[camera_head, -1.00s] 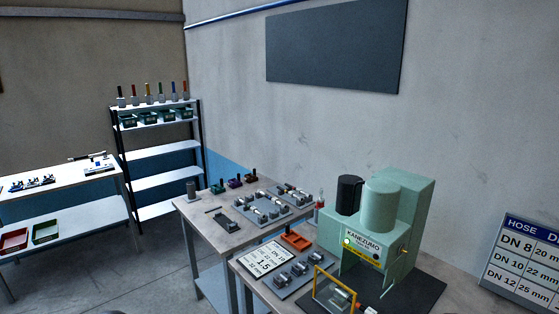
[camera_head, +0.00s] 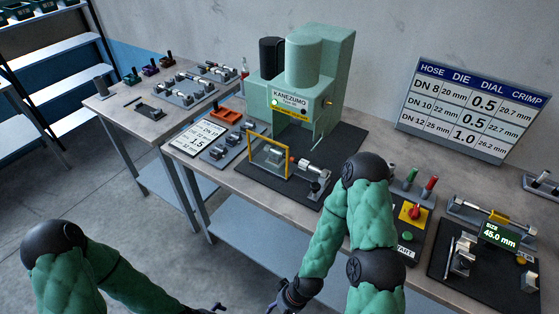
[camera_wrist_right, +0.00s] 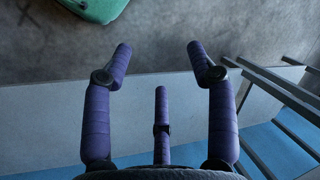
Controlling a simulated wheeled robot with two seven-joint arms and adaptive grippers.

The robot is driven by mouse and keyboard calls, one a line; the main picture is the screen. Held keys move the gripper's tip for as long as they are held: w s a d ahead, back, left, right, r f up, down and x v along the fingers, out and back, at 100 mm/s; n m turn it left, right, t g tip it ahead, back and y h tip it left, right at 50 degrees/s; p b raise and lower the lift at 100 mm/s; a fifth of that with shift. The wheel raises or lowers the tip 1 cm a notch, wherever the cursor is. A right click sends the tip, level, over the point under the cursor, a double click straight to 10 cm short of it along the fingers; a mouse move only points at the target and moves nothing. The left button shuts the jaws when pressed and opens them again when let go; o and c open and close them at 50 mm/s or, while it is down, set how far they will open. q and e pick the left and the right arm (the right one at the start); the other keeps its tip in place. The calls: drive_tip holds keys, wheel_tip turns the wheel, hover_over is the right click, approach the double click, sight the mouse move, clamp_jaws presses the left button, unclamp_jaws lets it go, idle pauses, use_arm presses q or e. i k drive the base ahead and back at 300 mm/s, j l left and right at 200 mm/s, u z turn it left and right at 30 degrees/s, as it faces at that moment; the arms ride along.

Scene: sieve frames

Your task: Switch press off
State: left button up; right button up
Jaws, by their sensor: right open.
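The pale green press (camera_head: 335,75) stands on the bench, with a small green lamp (camera_head: 275,102) lit on its front. A yellow-framed guard (camera_head: 268,158) stands before its opening. To the right is a control panel with a red knob on a yellow plate (camera_head: 413,212) and a green START button (camera_head: 405,237). My right gripper (camera_head: 278,304) is low in front of the bench, well away from the panel; the right wrist view shows it open and empty (camera_wrist_right: 158,52). Of my left gripper, only a dark tip (camera_head: 216,308) seems to show at the bottom edge.
A gauge with a "45.0 mm" display (camera_head: 499,235) stands right of the panel. A hose die dial chart (camera_head: 470,112) leans behind. A side table (camera_head: 112,102) with fittings is at left. My right arm overlaps the bench edge near the panel. Floor at left is clear.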

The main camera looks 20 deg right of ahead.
sight(415, 214)
drive_tip(key=l+z, duration=0.15)
drive_tip(key=z, duration=1.5)
drive_tip(key=l+u, duration=0.15)
